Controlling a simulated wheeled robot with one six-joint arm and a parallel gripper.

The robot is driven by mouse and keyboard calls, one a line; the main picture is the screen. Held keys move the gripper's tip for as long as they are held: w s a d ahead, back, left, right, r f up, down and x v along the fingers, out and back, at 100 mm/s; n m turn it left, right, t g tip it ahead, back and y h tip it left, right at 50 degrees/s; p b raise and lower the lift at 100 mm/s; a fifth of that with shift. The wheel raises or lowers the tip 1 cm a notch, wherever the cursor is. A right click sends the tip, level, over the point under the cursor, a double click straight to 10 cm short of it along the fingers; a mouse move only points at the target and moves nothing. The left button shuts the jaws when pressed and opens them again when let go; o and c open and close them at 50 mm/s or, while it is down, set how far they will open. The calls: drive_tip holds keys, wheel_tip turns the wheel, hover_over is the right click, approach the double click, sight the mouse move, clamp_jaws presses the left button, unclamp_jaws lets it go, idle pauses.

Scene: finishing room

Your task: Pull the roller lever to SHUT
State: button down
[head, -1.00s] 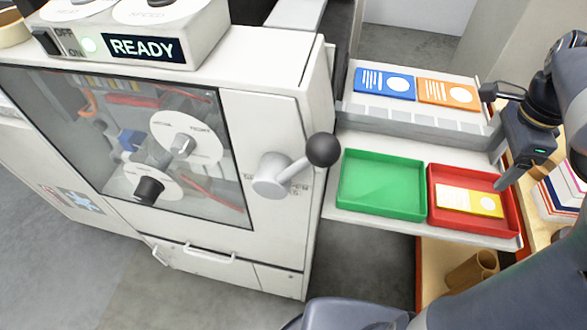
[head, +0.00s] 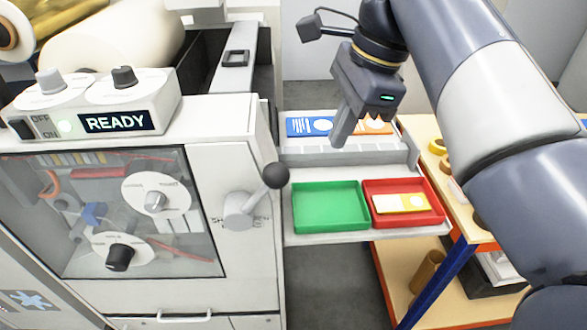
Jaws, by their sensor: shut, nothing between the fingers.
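The roller lever (head: 256,191) is on the front of the white machine (head: 235,132), right of its window. It has a grey round hub and a short arm that points up and to the right, ending in a black ball knob (head: 275,176). My gripper (head: 340,144) is shut and empty. It points down above the shelf, to the right of the knob and higher in the picture, clear of the lever.
A green tray (head: 330,206) and a red tray (head: 440,214) with a yellow and white card (head: 400,203) sit on the shelf right of the lever. Behind them is a card rack (head: 345,158). The machine's display (head: 115,122) reads READY. A wooden table (head: 420,133) stands at right.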

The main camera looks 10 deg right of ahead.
drive_tip(key=a+f, duration=0.5)
drive_tip(key=f, duration=0.2)
drive_tip(key=shift+a+f+p, duration=0.3)
drive_tip(key=shift+a+p, duration=0.05)
drive_tip(key=shift+p, duration=0.05)
idle(0.6)
